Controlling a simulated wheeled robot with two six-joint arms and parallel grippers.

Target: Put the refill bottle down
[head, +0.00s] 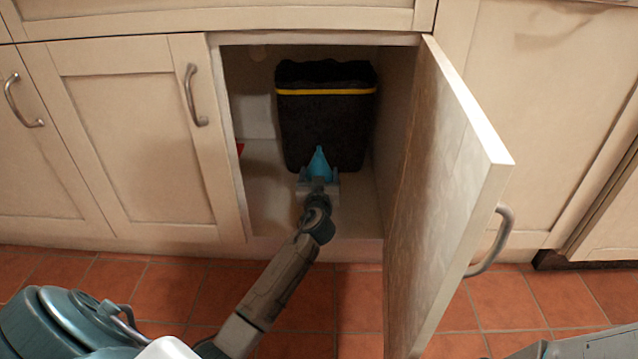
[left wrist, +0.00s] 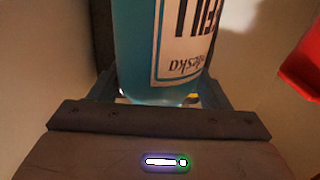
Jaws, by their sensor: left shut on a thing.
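The refill bottle (head: 318,163) is blue with a tapered top and is seen inside the open cabinet, in front of a black bin. My left gripper (head: 318,184) reaches in from below and is shut on it. My right gripper is not in view.
The black bin (head: 325,130) with a yellow band stands behind the bottle. The cabinet door (head: 450,190) is open on the right, close to my arm. A red object (left wrist: 303,70) is at the left inside the cabinet in the head view. Cabinet floor (head: 268,205) is bare around the gripper.

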